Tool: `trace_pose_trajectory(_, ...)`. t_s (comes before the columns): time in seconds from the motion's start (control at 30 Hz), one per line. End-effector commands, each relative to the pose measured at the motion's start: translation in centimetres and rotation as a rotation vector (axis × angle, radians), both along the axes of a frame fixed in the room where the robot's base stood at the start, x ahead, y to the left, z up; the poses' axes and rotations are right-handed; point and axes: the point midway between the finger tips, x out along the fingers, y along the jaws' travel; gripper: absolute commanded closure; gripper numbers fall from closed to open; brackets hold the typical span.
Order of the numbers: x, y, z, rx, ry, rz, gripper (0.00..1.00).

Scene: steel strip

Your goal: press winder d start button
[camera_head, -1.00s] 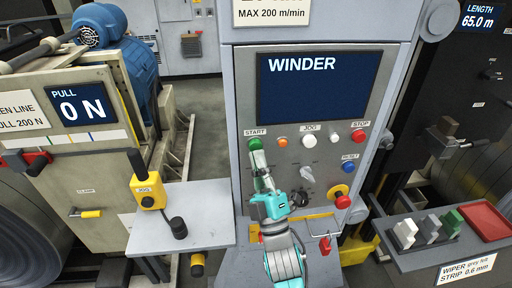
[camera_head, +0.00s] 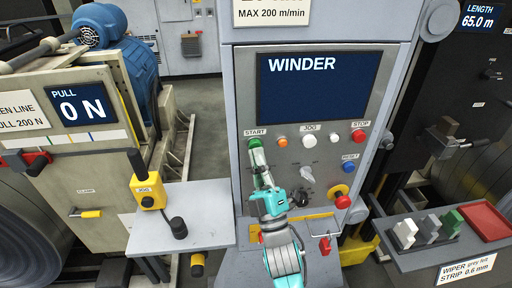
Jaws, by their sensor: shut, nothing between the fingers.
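The winder panel (camera_head: 225,110) stands upright in the middle, with a dark WINDER screen (camera_head: 318,88) showing no other text. The green START button (camera_head: 255,142) is at the left of its button row, under a START label. My gripper (camera_head: 257,153) is shut and empty, its tip at the lower edge of the green button in the picture. The fingers cover part of the button's lower side. I cannot tell whether the tip touches it or how far it is pushed in.
To the right of START are an orange lamp (camera_head: 282,142), a white JOG button (camera_head: 309,141) and a red STOP button (camera_head: 359,135). Below are a blue RESET button (camera_head: 349,167) and a red emergency knob (camera_head: 342,202). A yellow jog box (camera_head: 148,192) stands on the left shelf (camera_head: 205,205).

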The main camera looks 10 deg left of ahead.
Motion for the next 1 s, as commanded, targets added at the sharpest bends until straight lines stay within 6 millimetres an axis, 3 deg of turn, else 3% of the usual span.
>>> trace_pose_trajectory(1.0,0.75,0.21,0.05,0.001,-0.001,0.000,1.00)
